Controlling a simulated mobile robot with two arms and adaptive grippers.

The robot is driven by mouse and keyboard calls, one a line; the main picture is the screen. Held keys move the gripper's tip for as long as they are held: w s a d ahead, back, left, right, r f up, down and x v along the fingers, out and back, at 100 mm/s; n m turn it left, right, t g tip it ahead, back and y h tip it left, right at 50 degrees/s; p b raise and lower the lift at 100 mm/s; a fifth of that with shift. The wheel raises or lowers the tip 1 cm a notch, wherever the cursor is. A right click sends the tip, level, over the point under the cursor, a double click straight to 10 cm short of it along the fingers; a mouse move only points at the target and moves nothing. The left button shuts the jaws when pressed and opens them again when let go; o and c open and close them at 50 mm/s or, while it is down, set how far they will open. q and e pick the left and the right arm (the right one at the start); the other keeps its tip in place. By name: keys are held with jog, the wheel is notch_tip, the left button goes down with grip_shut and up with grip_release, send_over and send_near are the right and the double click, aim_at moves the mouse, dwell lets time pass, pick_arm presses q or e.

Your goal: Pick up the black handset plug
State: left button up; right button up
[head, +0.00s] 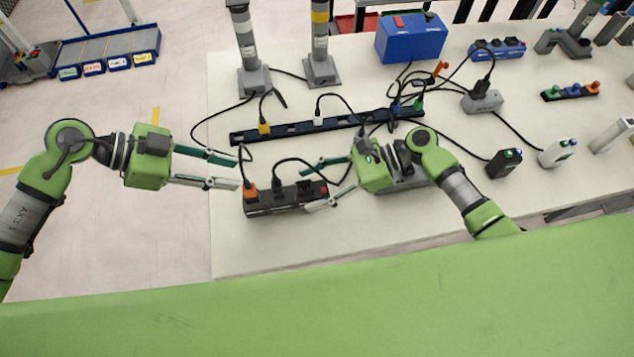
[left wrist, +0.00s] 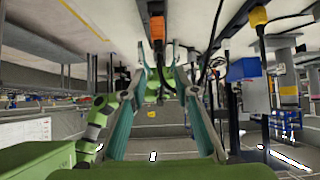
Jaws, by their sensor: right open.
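A short black power strip (head: 290,205) lies near the table's front edge. It holds an orange plug (head: 250,190) at its left end and a black plug (head: 278,186) beside it. I cannot tell which black plug belongs to the black handset (head: 504,163) at the right; its cable runs left across the table. My left gripper (head: 237,172) is open and empty, just left of the strip. In the left wrist view the orange plug (left wrist: 157,30) shows beyond its open fingers (left wrist: 163,55). My right gripper (head: 305,187) is open, its fingers reaching over the strip's right end.
A long dark strip (head: 300,129) with several plugs lies behind. Two grey posts (head: 253,80) (head: 321,68), a blue box (head: 410,40), a grey box (head: 482,101) and a white handset (head: 557,152) stand further off. Loose cables cross the table. The front left table is clear.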

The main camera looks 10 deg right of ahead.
jog(key=c, duration=1.4)
pick_arm(q)
jog(key=shift+o, duration=0.8)
pick_arm(e)
jog(key=shift+o, duration=0.2)
pick_arm(q)
notch_tip(320, 180, up, 3)
jog(key=m+y, duration=1)
jog(key=m, duration=2.6)
send_over(275, 178)
jog(key=shift+g, duration=0.3)
jog(key=f, duration=0.6)
jog(key=shift+d, duration=0.3)
jog(key=shift+w+a+f, duration=0.1)
jog(key=shift+a+f, duration=0.1)
jog(key=shift+f, duration=1.15)
jog(key=shift+w+a+f, duration=0.1)
jog(key=shift+a+f, duration=0.05)
jog(key=shift+f, duration=1.2)
